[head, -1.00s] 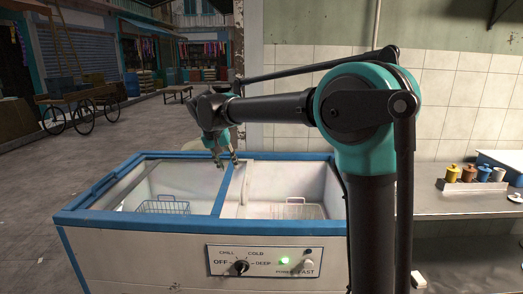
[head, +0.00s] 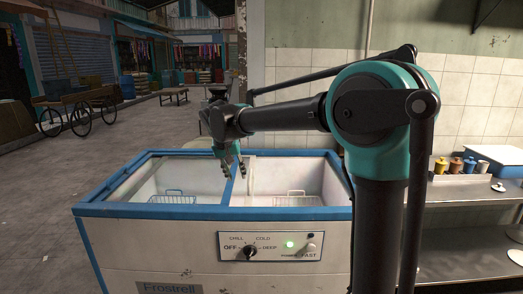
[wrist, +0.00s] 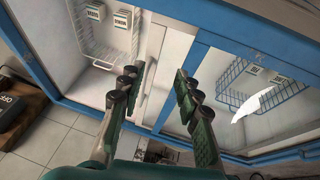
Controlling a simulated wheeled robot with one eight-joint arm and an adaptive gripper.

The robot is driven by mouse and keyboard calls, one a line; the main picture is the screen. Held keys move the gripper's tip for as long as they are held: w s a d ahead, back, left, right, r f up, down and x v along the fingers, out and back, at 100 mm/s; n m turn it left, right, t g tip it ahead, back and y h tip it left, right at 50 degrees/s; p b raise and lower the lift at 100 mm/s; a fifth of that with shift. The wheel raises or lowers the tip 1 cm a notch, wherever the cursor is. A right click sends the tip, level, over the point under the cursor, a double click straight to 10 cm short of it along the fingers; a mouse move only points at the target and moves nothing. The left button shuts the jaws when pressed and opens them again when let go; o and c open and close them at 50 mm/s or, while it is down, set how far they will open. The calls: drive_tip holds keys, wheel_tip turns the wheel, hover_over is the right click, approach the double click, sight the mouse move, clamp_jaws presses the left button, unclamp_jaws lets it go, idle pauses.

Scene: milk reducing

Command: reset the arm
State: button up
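My gripper (head: 229,170) hangs above the middle divider of the chest freezer (head: 150,211), fingers pointing down. In the wrist view my gripper (wrist: 157,82) has its two fingers apart with nothing between them, so it is open and empty. The freezer has a blue rim and two bays. A blue wire basket (head: 172,199) sits in the left bay, and a white wire basket (head: 296,200) in the right bay. The wrist view also shows the white basket (wrist: 98,55) and the blue basket (wrist: 268,98). My arm reaches left across the freezer from the right.
The freezer front has a control panel (head: 268,246) with a knob and a green light. A metal counter (head: 465,205) on the right holds several small coloured containers (head: 455,165). A cart (head: 80,105) stands far left.

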drive_tip(key=s+d+f, duration=0.1)
drive_tip(key=d, duration=0.2)
drive_tip(key=s+d+f, duration=0.1)
drive_tip(key=d+f, duration=0.1)
drive_tip(key=d, duration=0.1)
drive_tip(key=s+d+f, duration=0.1)
drive_tip(key=d+f, duration=0.1)
drive_tip(key=d, duration=0.1)
drive_tip(key=shift+d, duration=0.35)
drive_tip(key=s+d+f+y, duration=0.1)
drive_tip(key=s+d+f, duration=0.8)
drive_tip(key=s, duration=0.2)
drive_tip(key=s+d+f+y, duration=0.1)
drive_tip(key=s+d+f, duration=0.7)
drive_tip(key=s, duration=0.3)
drive_tip(key=shift+s+d+f, duration=0.15)
drive_tip(key=shift+d+f, duration=0.2)
drive_tip(key=shift+d, duration=0.5)
